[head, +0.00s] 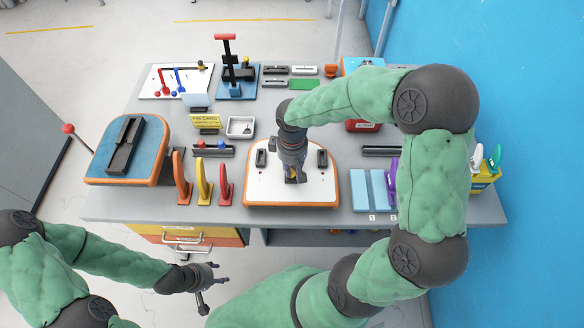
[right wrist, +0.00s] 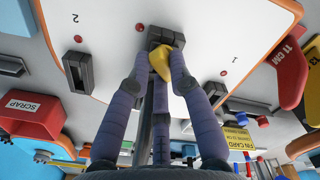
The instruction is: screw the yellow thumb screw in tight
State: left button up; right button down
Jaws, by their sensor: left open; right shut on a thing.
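The yellow thumb screw (right wrist: 161,62) shows in the right wrist view, between the fingers of my right gripper (right wrist: 160,70). The gripper is shut on it, and the fingers hide part of it. The screw is right by a dark block (right wrist: 166,38) on the white, orange-edged board (right wrist: 115,20). How deep the screw sits cannot be told. In the head view my right gripper (head: 295,178) points down over the middle of this board (head: 262,192) and mostly covers the screw. My left gripper (head: 208,280) is open and empty, in front of the table.
Dark blocks (head: 261,157) and (head: 322,159) stand on the board beside my right gripper. Red, yellow and orange clips (head: 203,182) stand left of it. Blue plates (head: 374,190) lie right. A blue-topped board (head: 103,152) is at the far left.

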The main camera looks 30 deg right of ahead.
dwell(0.4)
jog(key=shift+m+b, duration=0.6)
jog(key=shift+m, duration=1.3)
jog(key=shift+b, duration=0.3)
jog(key=shift+s+m+b, duration=0.1)
jog(key=shift+m+b, duration=0.25)
jog(key=shift+m, duration=1.35)
jog(key=shift+b, duration=0.3)
